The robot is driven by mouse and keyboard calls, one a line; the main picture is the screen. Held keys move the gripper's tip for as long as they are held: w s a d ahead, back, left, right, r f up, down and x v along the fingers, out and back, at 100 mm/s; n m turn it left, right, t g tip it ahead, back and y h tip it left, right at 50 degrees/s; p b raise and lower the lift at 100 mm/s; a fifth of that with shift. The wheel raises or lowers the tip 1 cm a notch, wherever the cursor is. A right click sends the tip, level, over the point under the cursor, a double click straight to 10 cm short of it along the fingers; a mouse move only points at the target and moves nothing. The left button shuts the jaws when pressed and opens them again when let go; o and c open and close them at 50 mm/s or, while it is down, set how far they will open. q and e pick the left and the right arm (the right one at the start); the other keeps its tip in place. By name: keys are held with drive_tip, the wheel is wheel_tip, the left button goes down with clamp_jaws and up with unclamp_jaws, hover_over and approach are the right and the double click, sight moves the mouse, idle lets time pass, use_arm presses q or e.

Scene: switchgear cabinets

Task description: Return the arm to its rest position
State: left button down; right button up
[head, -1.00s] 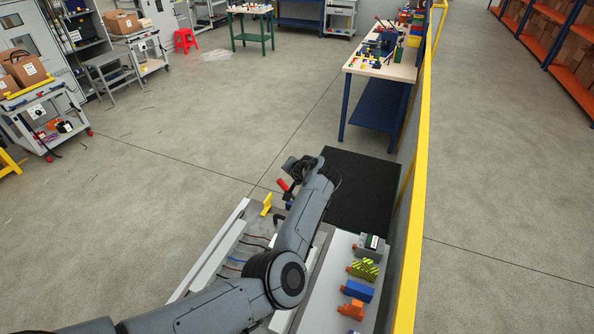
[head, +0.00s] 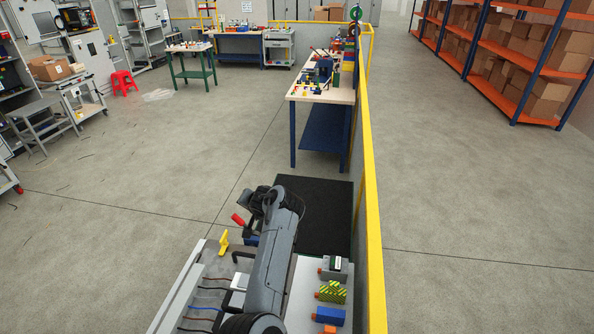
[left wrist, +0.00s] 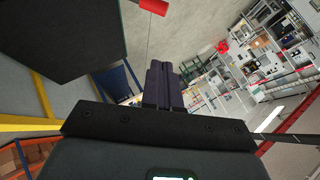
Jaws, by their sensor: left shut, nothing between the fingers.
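My left arm (head: 270,262) rises from the bottom of the head view, over the open cabinet (head: 172,301) and beside the shelf of parts. Its wrist end is the dark part near the black mat; the fingers cannot be made out there. In the left wrist view my left gripper (left wrist: 166,86) shows two dark fingers together, with nothing between them. A red-tipped part (left wrist: 153,7) on a thin rod shows above the fingers, apart from them. My right gripper is in neither view.
A yellow handle (head: 223,243) and red handle (head: 238,219) stand close to the arm. Grey, striped and blue (head: 330,315) parts lie on the right shelf. A yellow-topped wall (head: 371,200) runs along the right. Open floor lies left.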

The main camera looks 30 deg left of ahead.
use_arm(q)
drive_tip(key=s+a+f+t+p, duration=0.1)
drive_tip(key=s+a+f+t, duration=0.15)
drive_tip(key=s, duration=0.25)
drive_tip(key=s+d+f+h, duration=0.1)
drive_tip(key=s+d, duration=0.2)
drive_tip(key=s+d+f+m+t+h+p, duration=0.1)
drive_tip(key=s+d, duration=0.1)
drive_tip(key=d, duration=0.2)
drive_tip(key=s+d+h, duration=0.2)
drive_tip(key=s+d, duration=0.1)
drive_tip(key=shift+s+d+f+m+t+p, duration=0.25)
drive_tip(key=shift+s+d+f+m+p, duration=0.05)
drive_tip(key=shift+s+f+m+p, duration=0.1)
drive_tip(key=s+d+f+m+g+h, duration=0.1)
drive_tip(key=s+d+g+h, duration=0.1)
drive_tip(key=s+d, duration=0.7)
drive_tip(key=s+d+f+m+g+h+p, duration=0.1)
drive_tip(key=s+d+g+h, duration=0.1)
drive_tip(key=s+d, duration=0.8)
drive_tip(key=s+g, duration=0.1)
drive_tip(key=s, duration=0.5)
drive_tip(key=shift+d+h, duration=0.2)
drive_tip(key=shift+h, duration=0.1)
drive_tip(key=shift+w+f, duration=0.1)
